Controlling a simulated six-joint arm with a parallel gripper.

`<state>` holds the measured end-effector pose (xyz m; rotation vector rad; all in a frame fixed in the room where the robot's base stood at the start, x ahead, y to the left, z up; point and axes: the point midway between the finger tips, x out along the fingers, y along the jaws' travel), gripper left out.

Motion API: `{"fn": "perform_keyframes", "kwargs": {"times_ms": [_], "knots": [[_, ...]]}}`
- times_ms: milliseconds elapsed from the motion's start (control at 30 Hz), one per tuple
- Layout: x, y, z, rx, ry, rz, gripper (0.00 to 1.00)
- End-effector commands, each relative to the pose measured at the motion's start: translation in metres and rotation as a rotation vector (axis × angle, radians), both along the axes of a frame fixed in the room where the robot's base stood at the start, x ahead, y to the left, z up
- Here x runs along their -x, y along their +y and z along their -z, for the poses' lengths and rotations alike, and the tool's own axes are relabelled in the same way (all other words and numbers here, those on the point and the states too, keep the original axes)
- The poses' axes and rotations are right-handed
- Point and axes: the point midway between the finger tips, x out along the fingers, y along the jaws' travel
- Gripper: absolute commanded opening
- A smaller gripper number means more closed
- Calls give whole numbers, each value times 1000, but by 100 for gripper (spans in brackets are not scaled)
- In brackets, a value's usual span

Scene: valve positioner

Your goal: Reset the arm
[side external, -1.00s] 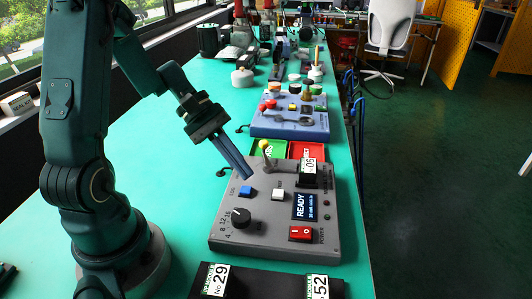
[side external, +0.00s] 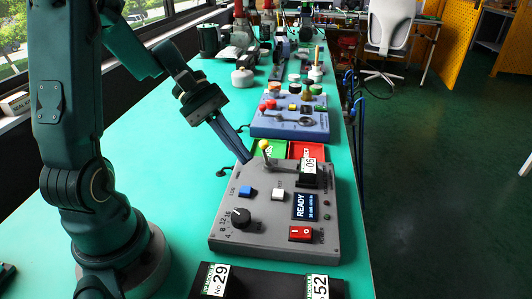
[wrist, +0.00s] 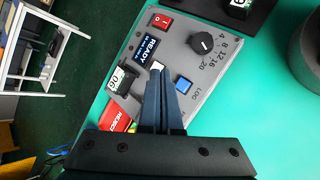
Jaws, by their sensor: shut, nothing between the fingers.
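My gripper (side external: 246,160) is shut and empty, its blue fingers pointing down near the back left edge of the grey valve positioner box (side external: 226,232). In the wrist view the shut fingers (wrist: 162,78) reach over the box, partly covering it. The box carries a black dial (side external: 236,218), a blue button (side external: 246,193), a white button (side external: 278,194), a red switch (side external: 301,233) and a screen (side external: 305,206) reading READY.
A green tray (side external: 268,150) and a red tray (side external: 308,150) lie behind the box. A blue panel (side external: 290,127) with knobs stands farther back. Dark blocks labelled 29 (side external: 216,280) and 52 (side external: 317,287) are in front. The green table (side external: 170,150) is clear to the left.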

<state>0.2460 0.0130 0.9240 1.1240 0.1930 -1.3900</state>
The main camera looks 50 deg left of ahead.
Motion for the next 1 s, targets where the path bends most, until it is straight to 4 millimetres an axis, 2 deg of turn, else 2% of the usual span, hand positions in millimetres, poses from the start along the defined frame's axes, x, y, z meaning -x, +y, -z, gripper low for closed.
{"fn": "perform_keyframes", "kwargs": {"times_ms": [167,300,433,600,800,1000], "knots": [[-1,-8,-3,-11,-12,33,0],[2,-35,-22,-97,-88,166,0],[23,-65,-36,-249,-172,359,0],[56,-86,-43,-479,-294,588,0],[85,-86,-46,-764,-470,787,0],[93,-69,-47,-993,-597,871,0]]}}
